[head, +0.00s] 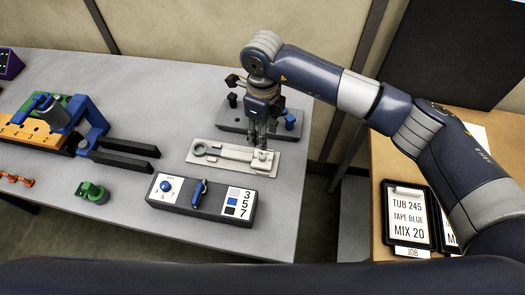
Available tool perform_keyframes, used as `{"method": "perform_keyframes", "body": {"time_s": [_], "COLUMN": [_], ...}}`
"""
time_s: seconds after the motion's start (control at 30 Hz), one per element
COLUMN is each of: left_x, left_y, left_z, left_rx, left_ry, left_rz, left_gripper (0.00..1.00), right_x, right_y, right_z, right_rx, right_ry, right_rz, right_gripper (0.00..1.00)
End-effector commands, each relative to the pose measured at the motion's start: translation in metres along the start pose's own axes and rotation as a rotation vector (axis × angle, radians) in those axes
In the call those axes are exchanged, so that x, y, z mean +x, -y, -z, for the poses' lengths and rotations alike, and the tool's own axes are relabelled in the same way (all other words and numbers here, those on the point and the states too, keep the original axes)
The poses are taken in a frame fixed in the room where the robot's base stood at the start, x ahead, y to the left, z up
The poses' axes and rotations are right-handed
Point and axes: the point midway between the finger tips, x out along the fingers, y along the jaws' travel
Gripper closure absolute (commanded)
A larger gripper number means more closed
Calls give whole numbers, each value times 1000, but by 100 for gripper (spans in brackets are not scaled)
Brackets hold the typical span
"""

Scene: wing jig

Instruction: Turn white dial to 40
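A dark control box (226,211) lies near the front edge of the grey table. The numbers are too small to read surely, and no 40 is legible. My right gripper (262,145) points down over the right end of a pale plate (202,159), behind the control box and apart from the dial. Whether its fingers are shut on something there is unclear. My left gripper is not in view.
The box also carries a blue lever (197,193) and a card (238,203) with colour squares and 3, 5, 7. A grey block (232,118) stands behind. A blue clamp fixture (92,130) and green part (91,193) are left. Job signs (408,215) lie on the right-hand table.

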Motion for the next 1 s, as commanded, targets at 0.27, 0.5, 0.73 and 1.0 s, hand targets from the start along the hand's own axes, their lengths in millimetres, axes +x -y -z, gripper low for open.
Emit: {"method": "perform_keyframes", "body": {"time_s": [0.27,0.5,0.73,1.0], "left_x": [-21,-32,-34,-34], "left_y": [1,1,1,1], "left_z": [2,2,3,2], "left_rx": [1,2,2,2], "left_ry": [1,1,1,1], "left_rz": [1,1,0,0], "left_gripper": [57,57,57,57], "right_x": [47,86,101,101], "right_y": [-3,-3,-3,-2], "right_z": [1,0,0,-1], "right_rx": [0,0,-2,-2], "right_ry": [-3,0,2,3], "right_rz": [-8,-7,-5,-5], "right_gripper": [62,62,62,71]}}
